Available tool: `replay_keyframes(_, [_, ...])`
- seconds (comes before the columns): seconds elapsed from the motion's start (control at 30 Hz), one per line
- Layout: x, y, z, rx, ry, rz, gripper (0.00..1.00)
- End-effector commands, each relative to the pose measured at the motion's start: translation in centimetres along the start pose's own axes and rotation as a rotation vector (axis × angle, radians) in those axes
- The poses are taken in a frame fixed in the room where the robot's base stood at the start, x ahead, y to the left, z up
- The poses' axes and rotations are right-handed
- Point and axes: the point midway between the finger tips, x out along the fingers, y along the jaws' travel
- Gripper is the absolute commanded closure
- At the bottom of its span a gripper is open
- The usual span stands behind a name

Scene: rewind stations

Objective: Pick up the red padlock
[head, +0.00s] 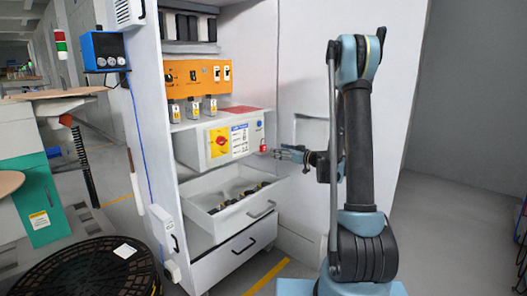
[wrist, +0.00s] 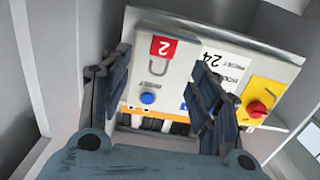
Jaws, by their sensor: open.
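The red padlock (head: 263,146) hangs at the right end of the white switch box in the cabinet. My gripper (head: 279,152) is open and empty just right of the padlock in the head view. In the wrist view, the padlock appears between the two spread fingers of my gripper (wrist: 161,60). I cannot tell whether the fingertips reach around it in depth.
The white switch box (head: 213,136) carries a red knob on a yellow plate (head: 219,141). An open drawer (head: 216,222) holding dark items sticks out below my gripper. The cabinet door (head: 407,85) stands right.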

Motion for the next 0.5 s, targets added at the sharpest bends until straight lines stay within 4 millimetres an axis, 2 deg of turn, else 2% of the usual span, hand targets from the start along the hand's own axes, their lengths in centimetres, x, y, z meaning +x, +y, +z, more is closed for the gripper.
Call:
replay_keyframes(0.1, [2.2,-0.1,0.0,0.0,0.0,-0.003,0.43])
replay_keyframes(0.23, [4.2,-0.1,0.0,0.0,0.0,-0.002,0.43])
replay_keyframes(0.5, [5.9,-0.1,-0.1,0.001,-0.001,0.0,0.43])
